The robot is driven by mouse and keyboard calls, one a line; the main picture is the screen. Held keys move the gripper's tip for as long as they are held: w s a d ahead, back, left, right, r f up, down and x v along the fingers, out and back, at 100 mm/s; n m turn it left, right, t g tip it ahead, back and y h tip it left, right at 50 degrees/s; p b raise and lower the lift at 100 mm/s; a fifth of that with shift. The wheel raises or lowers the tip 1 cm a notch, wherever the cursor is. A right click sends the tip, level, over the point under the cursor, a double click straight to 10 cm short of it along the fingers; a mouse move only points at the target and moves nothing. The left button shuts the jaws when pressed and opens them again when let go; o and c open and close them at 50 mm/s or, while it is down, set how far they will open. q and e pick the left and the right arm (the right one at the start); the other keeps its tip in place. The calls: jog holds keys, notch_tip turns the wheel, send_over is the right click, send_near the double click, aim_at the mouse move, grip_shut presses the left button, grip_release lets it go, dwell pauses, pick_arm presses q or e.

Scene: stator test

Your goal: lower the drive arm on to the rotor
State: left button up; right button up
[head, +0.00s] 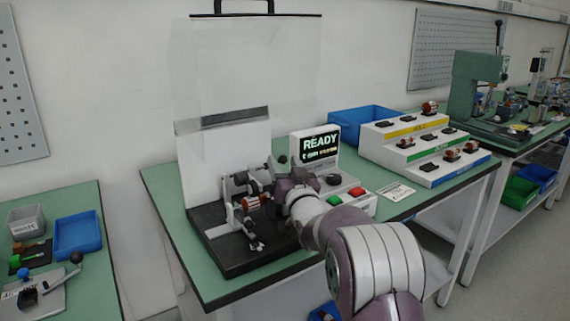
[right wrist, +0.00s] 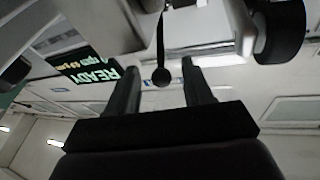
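The test fixture stands on a black base (head: 225,254) on the green bench. The rotor (head: 253,203), with a copper-coloured winding, lies across light supports in it. The drive arm's black parts (head: 240,181) show just above and behind the rotor; my right gripper partly hides this area. My right gripper (head: 277,168) is at the right side of the fixture. In the right wrist view its two fingers (right wrist: 160,88) are apart. A dark ball knob (right wrist: 161,76) on a thin rod shows between them, with gaps on both sides. My left gripper is in neither view.
A clear guard (head: 245,70) stands raised above the fixture. A display reading READY (head: 320,143) and a box with green and red buttons (head: 357,191) stand to the right. A stepped rack (head: 425,140) and blue bin (head: 345,122) are farther right.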

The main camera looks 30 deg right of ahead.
jog(key=shift+s+r, duration=0.1)
jog(key=shift+r, duration=0.05)
jog(key=r+p+v, duration=0.1)
jog(key=r+v, duration=0.2)
jog(key=v, duration=0.9)
jog(key=shift+s+f, duration=0.25)
jog(key=shift+s, duration=0.45)
jog(key=shift+a, duration=0.1)
